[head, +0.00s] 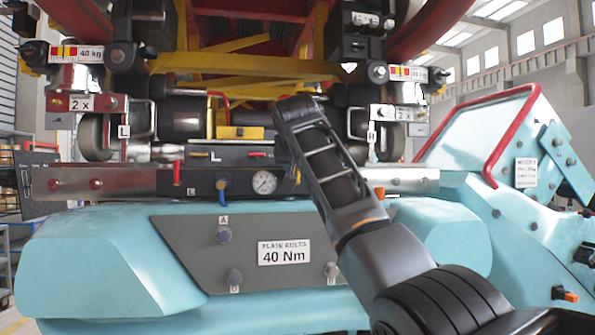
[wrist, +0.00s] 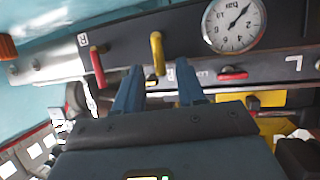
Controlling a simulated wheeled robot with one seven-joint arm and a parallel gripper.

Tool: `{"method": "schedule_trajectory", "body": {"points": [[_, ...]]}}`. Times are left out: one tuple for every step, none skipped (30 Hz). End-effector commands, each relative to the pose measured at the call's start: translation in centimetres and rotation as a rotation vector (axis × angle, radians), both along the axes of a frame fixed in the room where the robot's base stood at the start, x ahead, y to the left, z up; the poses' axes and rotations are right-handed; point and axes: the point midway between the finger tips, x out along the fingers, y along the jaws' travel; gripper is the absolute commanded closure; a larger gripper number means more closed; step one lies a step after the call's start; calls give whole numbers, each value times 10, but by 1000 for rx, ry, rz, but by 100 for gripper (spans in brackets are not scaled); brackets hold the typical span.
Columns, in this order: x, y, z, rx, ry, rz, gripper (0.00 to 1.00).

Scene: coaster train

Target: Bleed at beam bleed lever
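In the wrist view, a yellow lever (wrist: 157,53) and a red lever (wrist: 98,66) hang off the dark beam panel (wrist: 185,40), beside a round pressure gauge (wrist: 235,22). I cannot tell by its label which one is the bleed lever. My gripper (wrist: 159,66) is open, with its two blue fingers apart. The yellow lever's end shows between the fingertips, and nothing is clearly gripped. In the head view, the gauge (head: 264,182) sits on the same panel, just left of my arm. My arm hides my fingertips and part of the panel there.
A teal housing (head: 110,260) with a grey plate (head: 190,265) lies below the beam. A red rail (head: 490,150) stands at right. A yellow block (head: 240,132) and wheels sit above the beam. A red knob (wrist: 232,73) is near the gauge.

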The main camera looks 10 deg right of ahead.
Motion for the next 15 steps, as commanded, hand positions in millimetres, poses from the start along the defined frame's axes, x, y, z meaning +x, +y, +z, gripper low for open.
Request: {"method": "schedule_trajectory", "body": {"points": [[-7,2,0,0,-3,2,60],[-12,3,2,0,-4,2,60],[-17,4,5,0,-4,2,60],[-22,5,6,0,-4,2,60],[-26,6,8,1,-4,2,60],[-31,7,10,1,-3,2,60],[-35,8,12,0,-3,2,60],[-38,9,14,0,-3,2,60],[-42,9,16,0,-2,2,60],[-45,10,17,-1,-2,1,60],[-47,10,18,-1,-2,1,60],[-49,10,19,-1,-1,1,60],[-51,10,20,-1,-1,0,60],[-52,11,20,-1,-1,0,60],[-52,11,21,-1,0,0,60]]}}
